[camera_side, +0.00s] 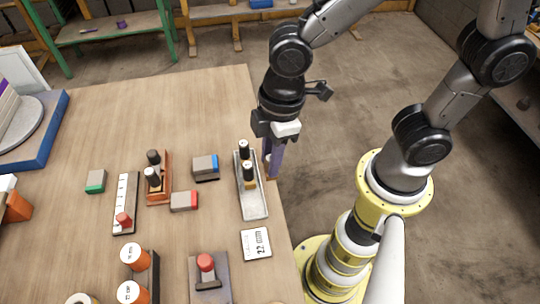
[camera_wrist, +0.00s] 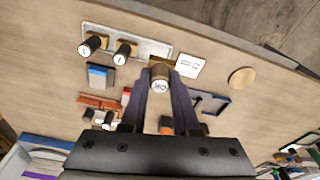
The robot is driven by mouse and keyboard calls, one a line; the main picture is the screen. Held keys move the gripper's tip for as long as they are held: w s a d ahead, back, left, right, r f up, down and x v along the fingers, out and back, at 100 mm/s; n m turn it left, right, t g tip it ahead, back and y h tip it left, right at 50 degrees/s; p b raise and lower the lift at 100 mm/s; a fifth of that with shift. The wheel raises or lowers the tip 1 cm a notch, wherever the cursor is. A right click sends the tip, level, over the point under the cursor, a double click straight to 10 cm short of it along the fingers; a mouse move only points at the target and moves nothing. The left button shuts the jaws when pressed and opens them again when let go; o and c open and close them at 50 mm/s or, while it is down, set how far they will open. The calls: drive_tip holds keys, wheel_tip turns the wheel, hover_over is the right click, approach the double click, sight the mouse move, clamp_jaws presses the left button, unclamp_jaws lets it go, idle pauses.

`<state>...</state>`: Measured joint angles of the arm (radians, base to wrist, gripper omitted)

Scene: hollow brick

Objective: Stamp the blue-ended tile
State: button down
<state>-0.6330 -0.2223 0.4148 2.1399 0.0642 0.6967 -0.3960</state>
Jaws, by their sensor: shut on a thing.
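The blue-ended tile (camera_side: 206,167) is a grey block with one blue end, lying on the table left of the metal tray. It also shows in the wrist view (camera_wrist: 99,77), left of my fingers. My gripper (camera_side: 272,165) is above the table's right edge, beside the tray. In the wrist view my purple fingers (camera_wrist: 161,78) are shut on a round-topped stamp marked "OK" (camera_wrist: 160,86).
The metal tray (camera_side: 253,208) holds two stamps at its far end. A red-ended tile (camera_side: 184,201), a green-ended tile (camera_side: 96,181) and a wooden rack (camera_side: 159,188) with black-and-white pieces stand further left. A white card (camera_side: 256,243) and a red-knobbed piece (camera_side: 206,262) lie nearer the camera.

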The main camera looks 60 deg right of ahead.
drive_tip(key=c, duration=1.3)
unclamp_jaws()
clamp_jaws()
drive_tip(key=shift+w+a+r, duration=0.1)
drive_tip(key=shift+w+r, duration=0.05)
drive_tip(key=shift+r, duration=0.05)
drive_tip(key=w+a+n, duration=0.1)
drive_tip(key=w+a, duration=0.2)
drive_tip(key=w, duration=1.2)
drive_tip(key=shift+m, duration=0.5)
drive_tip(key=shift+w+d+f, duration=0.3)
drive_tip(key=shift+w+f, duration=0.35)
drive_tip(key=shift+f, duration=0.9)
drive_tip(key=shift+w+d+f, duration=0.35)
drive_tip(key=shift+w+f, duration=0.3)
drive_tip(key=shift+f, duration=0.85)
drive_tip(key=shift+w+d+f, duration=0.3)
drive_tip(key=shift+w+f, duration=0.35)
drive_tip(key=shift+f, duration=0.9)
